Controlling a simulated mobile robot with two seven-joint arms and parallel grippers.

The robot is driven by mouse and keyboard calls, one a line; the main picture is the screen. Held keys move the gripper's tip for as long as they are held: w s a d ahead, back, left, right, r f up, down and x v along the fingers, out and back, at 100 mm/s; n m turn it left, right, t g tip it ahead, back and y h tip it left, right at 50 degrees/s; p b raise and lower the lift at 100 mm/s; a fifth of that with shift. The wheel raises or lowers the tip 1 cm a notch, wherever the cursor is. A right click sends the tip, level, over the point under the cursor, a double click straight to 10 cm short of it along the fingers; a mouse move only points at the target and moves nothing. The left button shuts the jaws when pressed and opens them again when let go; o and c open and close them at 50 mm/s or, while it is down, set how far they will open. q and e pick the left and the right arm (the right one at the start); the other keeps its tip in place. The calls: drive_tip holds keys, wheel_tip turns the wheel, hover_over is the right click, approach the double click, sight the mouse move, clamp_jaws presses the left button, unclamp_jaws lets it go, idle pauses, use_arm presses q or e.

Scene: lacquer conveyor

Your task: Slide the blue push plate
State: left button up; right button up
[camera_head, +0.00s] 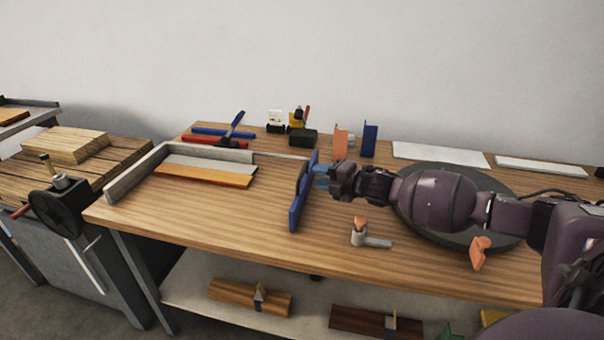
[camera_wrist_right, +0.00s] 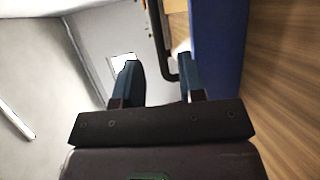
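The blue push plate (camera_head: 297,209) stands upright on the wooden table, with a dark handle on its left side. In the right wrist view the plate (camera_wrist_right: 218,45) is a blue panel right of the fingers, with a dark bent bar (camera_wrist_right: 155,40) beside it. My right gripper (camera_head: 322,178) is at the plate's right side in the head view. In the right wrist view my right gripper (camera_wrist_right: 158,88) has its fingers apart, with nothing seen held; the bar's bend shows beyond the gap. Contact cannot be told. My left gripper is not in view.
An orange-brown board (camera_head: 205,176) lies by a grey L-shaped fence (camera_head: 136,173) left of the plate, with bare wood between. A dark round disc (camera_head: 412,216) lies under my right arm.

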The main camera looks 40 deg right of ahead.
sight(303, 170)
drive_tip(key=shift+b+x, duration=0.75)
drive_tip(key=shift+x, duration=2.55)
drive_tip(key=shift+r, duration=0.1)
clamp_jaws()
